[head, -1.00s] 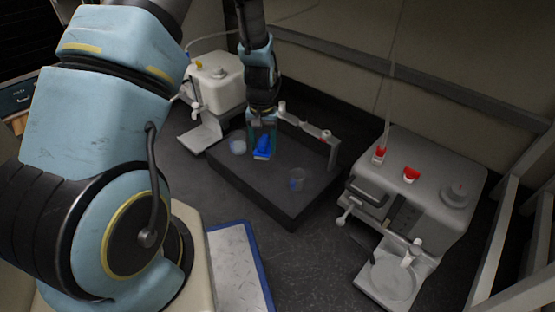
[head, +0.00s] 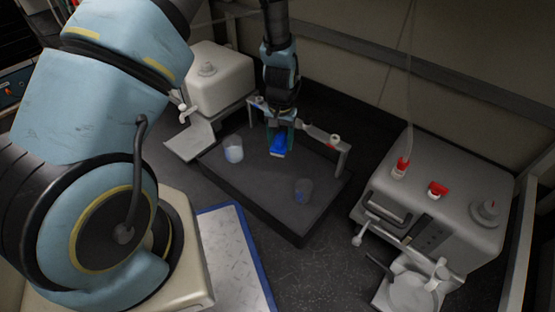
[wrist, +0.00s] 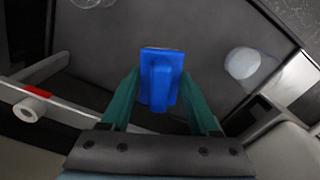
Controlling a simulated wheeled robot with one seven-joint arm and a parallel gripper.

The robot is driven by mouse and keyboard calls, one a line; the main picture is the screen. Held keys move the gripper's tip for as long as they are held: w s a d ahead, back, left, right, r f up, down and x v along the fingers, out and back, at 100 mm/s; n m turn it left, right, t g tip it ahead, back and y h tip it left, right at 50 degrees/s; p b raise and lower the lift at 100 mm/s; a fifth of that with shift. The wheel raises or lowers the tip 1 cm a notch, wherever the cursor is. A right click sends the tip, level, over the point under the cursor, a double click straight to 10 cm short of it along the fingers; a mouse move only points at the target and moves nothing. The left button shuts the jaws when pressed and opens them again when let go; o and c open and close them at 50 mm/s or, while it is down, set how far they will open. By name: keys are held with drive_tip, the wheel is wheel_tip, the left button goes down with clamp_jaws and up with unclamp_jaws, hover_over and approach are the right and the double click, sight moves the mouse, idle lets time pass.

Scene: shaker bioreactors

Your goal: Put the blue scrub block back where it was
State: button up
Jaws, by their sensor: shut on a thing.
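The blue scrub block (head: 278,144) is between the fingers of my gripper (head: 279,139), over the dark platform (head: 250,196) toward its back side. In the wrist view, the blue scrub block (wrist: 160,78) sits upright in the picture between the two green fingers of my gripper (wrist: 160,95), which are shut on it. A pale face shows along the block's far edge. I cannot tell whether the block touches the platform or hangs just above it.
A rail (head: 322,136) runs along the back. White machines stand left (head: 220,80) and right (head: 440,195). The platform's front middle is clear.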

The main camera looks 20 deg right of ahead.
sight(280, 168)
wheel_tip(280, 168, down, 9)
drive_tip(key=b, duration=0.4)
drive_tip(key=shift+r, duration=0.25)
drive_tip(key=o, duration=1.4)
drive_tip(key=shift+o, duration=0.2)
wheel_tip(280, 168, up, 8)
drive_tip(key=p, duration=0.4)
drive_tip(key=shift+f, duration=0.2)
